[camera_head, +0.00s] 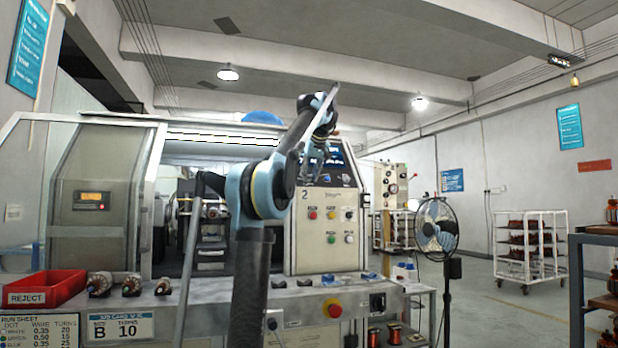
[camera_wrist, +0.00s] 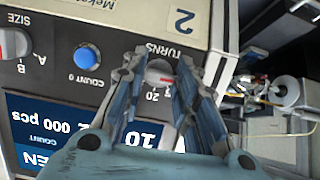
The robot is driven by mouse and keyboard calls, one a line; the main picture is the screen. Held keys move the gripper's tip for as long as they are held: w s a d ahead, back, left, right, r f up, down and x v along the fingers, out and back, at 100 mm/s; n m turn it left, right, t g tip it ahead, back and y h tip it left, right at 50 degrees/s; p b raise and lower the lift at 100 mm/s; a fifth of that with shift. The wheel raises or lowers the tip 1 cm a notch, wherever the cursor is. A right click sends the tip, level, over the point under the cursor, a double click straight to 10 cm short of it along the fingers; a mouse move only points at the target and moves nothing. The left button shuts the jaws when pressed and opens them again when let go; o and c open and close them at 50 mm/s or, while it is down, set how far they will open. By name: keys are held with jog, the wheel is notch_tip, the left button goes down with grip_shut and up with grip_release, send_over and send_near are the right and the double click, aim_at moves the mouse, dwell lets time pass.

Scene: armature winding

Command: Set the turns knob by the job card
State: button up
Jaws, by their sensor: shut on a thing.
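The job card (camera_head: 120,328) on the bench front in the head view reads size B, turns 10. In the wrist view, the turns knob (camera_wrist: 160,73) on the machine's panel lies between my gripper's (camera_wrist: 159,66) fingertips, which are shut on it from both sides. The panel appears upside down there, with a "20" mark by the knob. The knob's pointer direction is too unclear to tell. The screen (camera_wrist: 70,140) shows a "10" and "000 pcs".
The size knob (camera_wrist: 14,43) and a blue count button (camera_wrist: 87,57) sit beside the turns knob. A red reject bin (camera_head: 42,289), several armatures (camera_head: 131,285) and a red stop button (camera_head: 334,310) are on the bench. A fan (camera_head: 436,228) stands right of the machine.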

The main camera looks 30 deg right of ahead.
jog(key=o, duration=1.1)
jog(key=shift+c, duration=0.2)
jog(key=shift+r, duration=0.1)
jog(key=v, duration=1.1)
jog(key=shift+s+r, duration=0.2)
jog(key=shift+r, duration=0.05)
jog(key=shift+a, duration=0.1)
